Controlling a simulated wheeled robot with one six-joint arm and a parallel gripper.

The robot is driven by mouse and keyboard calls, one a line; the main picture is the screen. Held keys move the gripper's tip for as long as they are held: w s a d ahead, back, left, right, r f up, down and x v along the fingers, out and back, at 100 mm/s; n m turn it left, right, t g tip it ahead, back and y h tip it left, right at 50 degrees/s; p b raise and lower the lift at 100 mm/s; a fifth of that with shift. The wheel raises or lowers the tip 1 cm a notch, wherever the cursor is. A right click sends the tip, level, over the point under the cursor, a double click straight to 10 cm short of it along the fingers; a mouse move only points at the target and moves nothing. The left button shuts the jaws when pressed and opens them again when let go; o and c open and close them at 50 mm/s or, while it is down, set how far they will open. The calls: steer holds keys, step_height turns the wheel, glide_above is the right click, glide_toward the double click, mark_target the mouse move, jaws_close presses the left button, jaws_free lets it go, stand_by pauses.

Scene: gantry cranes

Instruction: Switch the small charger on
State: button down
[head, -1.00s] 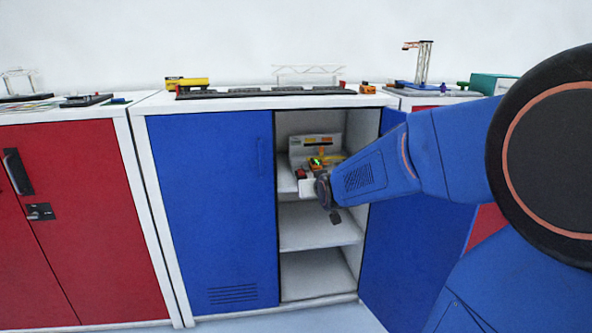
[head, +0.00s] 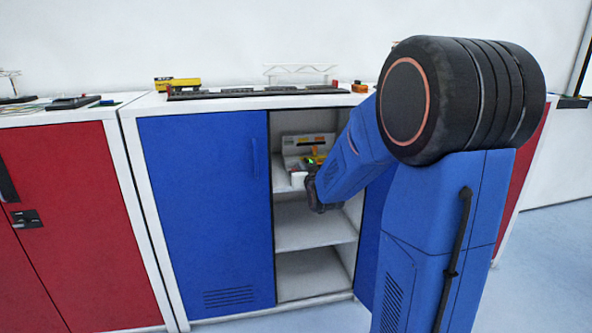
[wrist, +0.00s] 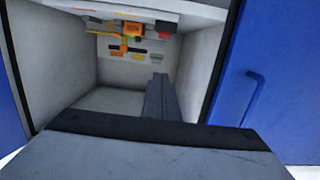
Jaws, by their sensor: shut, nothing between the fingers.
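A pale box-like unit (head: 306,141) with yellow, orange and red parts stands on the upper shelf of the open cabinet. A small green spot shows near its front. In the wrist view its orange part (wrist: 131,29) and coloured labels show at the top. I cannot tell which part is the small charger or read a switch position. My gripper (wrist: 158,80) is shut and empty, pointing into the cabinet and apart from the orange part in the wrist view. In the head view my dark wrist is just in front of the upper shelf, and the fingertips are hard to make out.
The closed blue door (head: 205,210) with its handle borders the opening on the left. The open door on the right is mostly behind my arm. The middle shelf (head: 305,230) and lower shelf (head: 310,275) are empty. Model pieces, including a yellow one (head: 177,84), stand on top.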

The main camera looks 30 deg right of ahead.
steer(key=shift+w, duration=0.15)
steer(key=x, duration=0.9)
steer(key=shift+w+d+f, duration=0.1)
steer(key=shift+w+d, duration=0.05)
steer(key=shift+w, duration=0.2)
step_height(320, 180, down, 3)
steer(key=shift+w+d+f, duration=0.1)
steer(key=shift+w, duration=0.1)
steer(key=shift+f, duration=0.4)
